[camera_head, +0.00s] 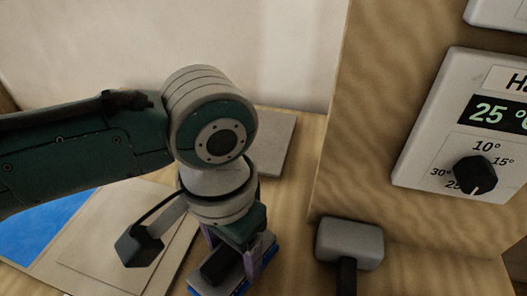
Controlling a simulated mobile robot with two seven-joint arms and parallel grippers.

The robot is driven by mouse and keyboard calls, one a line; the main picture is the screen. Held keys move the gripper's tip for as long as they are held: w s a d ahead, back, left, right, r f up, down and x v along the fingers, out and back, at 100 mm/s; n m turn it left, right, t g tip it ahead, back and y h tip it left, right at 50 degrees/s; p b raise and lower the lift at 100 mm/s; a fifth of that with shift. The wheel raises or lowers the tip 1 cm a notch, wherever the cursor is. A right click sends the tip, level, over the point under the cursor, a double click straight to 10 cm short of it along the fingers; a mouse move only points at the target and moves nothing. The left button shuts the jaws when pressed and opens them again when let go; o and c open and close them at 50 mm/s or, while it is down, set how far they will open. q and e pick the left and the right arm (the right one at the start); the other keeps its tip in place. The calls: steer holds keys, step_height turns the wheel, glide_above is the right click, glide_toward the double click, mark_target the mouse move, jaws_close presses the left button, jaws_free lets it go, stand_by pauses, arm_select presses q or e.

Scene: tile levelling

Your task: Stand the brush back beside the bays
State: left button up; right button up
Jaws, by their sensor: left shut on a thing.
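My left gripper (232,265) reaches down at the bottom centre of the head view, its purple fingers shut on the brush (228,275). The brush shows as a grey block with a dark grip on top and blue along its lower edge. Its lower part is near the bottom edge of the picture, and I cannot tell whether it touches the wooden surface. To its left lie the bays, with a beige tile (127,222) and a blue patch (45,225). My arm hides part of them. My right gripper is not in view.
A grey-headed mallet (350,243) with a dark handle is right of the brush. A grey-beige slab (277,146) lies behind my wrist. A wooden panel on the right carries a white dial unit (440,165) reading 25 °C. Some bare wood (290,215) lies between brush and mallet.

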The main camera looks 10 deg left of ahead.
arm_select(q)
steer(key=shift+f, duration=0.1)
steer(key=o, duration=1.5)
steer(key=shift+o, duration=0.2)
